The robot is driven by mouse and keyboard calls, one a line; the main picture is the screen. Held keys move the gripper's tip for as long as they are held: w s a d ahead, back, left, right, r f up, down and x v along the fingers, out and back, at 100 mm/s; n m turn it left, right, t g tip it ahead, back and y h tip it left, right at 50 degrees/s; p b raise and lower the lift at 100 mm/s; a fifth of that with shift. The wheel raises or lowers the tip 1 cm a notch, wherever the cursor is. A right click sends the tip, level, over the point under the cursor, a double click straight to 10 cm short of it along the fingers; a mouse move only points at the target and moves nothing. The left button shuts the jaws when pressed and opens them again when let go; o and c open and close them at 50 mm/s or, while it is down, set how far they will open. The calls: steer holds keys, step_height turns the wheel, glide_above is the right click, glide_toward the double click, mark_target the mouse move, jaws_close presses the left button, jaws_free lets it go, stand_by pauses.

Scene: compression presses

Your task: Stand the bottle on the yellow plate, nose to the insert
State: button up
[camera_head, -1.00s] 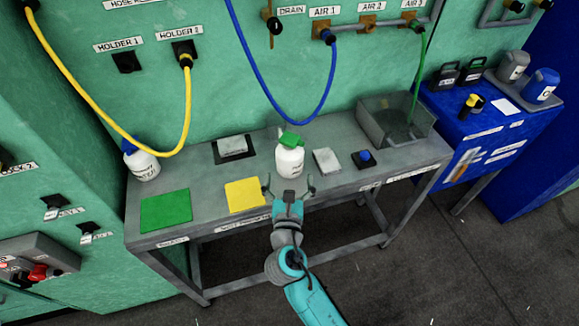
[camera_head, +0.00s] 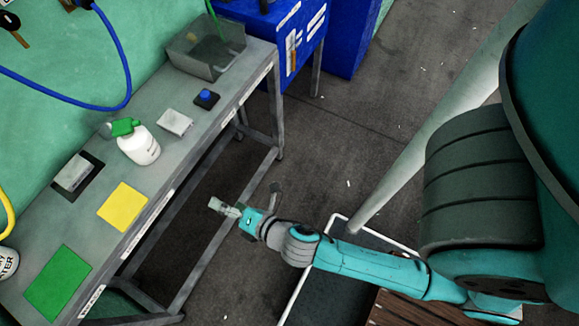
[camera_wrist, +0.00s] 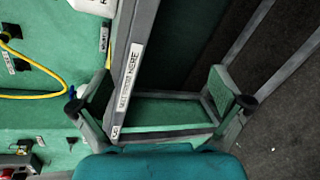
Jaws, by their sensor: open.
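The white bottle with a green trigger-like top (camera_head: 140,148) stands upright on the grey bench, beyond the yellow plate (camera_head: 122,207) and apart from it. Its green nose points to the left in the head view. The yellow plate lies flat and bare near the bench's front edge. My gripper (camera_head: 245,197) is open and empty, out in front of the bench, to the right of the plate and bottle. The wrist view shows its spread fingers (camera_wrist: 160,105) with the bench edge and label strip behind. I cannot tell which part is the insert.
A green plate (camera_head: 58,283) lies nearer on the bench. Another white bottle (camera_head: 6,262) is cut off at the left edge.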

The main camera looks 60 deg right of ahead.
steer(key=s+d+r+m, duration=0.1)
steer(key=s+r+m, duration=0.3)
steer(key=s+m, duration=0.7)
steer(key=s+r+m, duration=0.5)
steer(key=s+m, duration=0.6)
steer(key=s, duration=0.1)
steer(key=shift+s+d+r+y, duration=0.2)
steer(key=shift+d+r+y, duration=0.05)
steer(key=shift+d+y, duration=0.15)
